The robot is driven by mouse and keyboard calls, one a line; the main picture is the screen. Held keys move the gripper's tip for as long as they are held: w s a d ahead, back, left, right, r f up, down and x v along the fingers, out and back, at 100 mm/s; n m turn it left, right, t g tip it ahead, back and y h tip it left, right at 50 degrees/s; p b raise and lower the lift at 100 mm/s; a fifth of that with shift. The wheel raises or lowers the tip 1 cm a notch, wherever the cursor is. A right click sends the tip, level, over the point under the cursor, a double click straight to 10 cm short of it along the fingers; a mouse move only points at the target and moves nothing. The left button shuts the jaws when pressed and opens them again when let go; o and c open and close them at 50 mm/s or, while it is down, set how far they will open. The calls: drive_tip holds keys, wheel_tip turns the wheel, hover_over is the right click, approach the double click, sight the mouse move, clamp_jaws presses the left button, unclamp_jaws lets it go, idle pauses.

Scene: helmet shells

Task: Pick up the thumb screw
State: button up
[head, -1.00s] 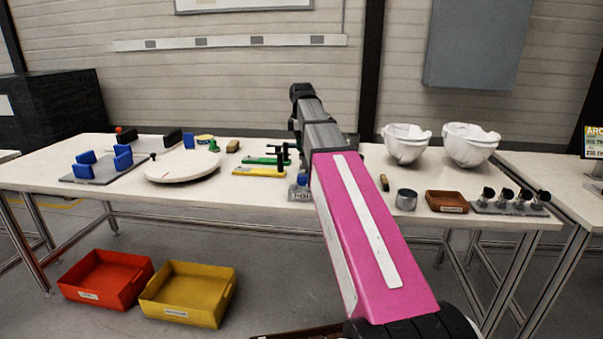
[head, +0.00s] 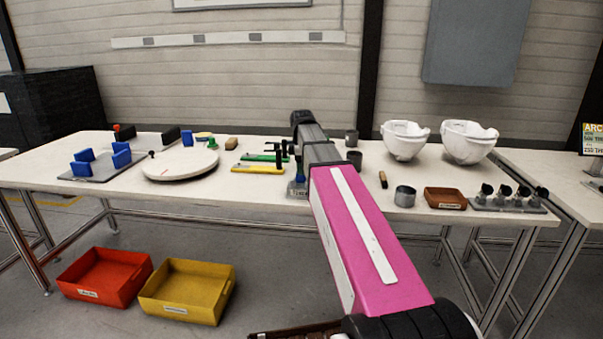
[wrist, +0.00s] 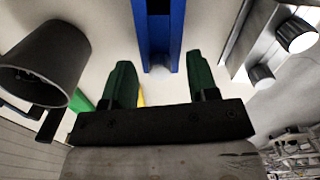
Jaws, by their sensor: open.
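My gripper (wrist: 159,68) shows in the wrist view with two dark green fingers apart and nothing between them. In that view a blue upright channel (wrist: 158,22) with a small pale round end lies just beyond the fingertips. In the head view my arm hides most of the gripper, near a small blue and grey labelled stand (head: 297,189). Several black-knobbed pieces that look like thumb screws (head: 505,192) stand in a grey rack (head: 510,207) at the table's right end. I cannot tell for sure which piece is the thumb screw.
A dark cup (wrist: 45,62) is close on the left in the wrist view, and a grey bar (wrist: 250,40) with dark and pale cylinders is on the right. Green and yellow clamps (head: 258,168), a metal cup (head: 404,197), a brown tray (head: 445,198) and white helmet shells (head: 405,142) share the table.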

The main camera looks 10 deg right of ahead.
drive_tip(key=c, duration=1)
drive_tip(key=shift+r, duration=0.4)
wheel_tip(320, 180, up, 3)
drive_tip(key=s+a+r, duration=0.1)
drive_tip(key=a+r, duration=0.1)
drive_tip(key=a, duration=0.1)
drive_tip(key=s+a+r, duration=0.2)
drive_tip(key=a, duration=0.2)
drive_tip(key=s+a+r, duration=0.2)
drive_tip(key=a+r, duration=0.1)
drive_tip(key=shift+s+a, duration=0.2)
drive_tip(key=shift+r, duration=0.2)
drive_tip(key=r, duration=0.2)
drive_tip(key=d+r, duration=0.1)
drive_tip(key=r, duration=0.1)
drive_tip(key=shift+w, duration=0.25)
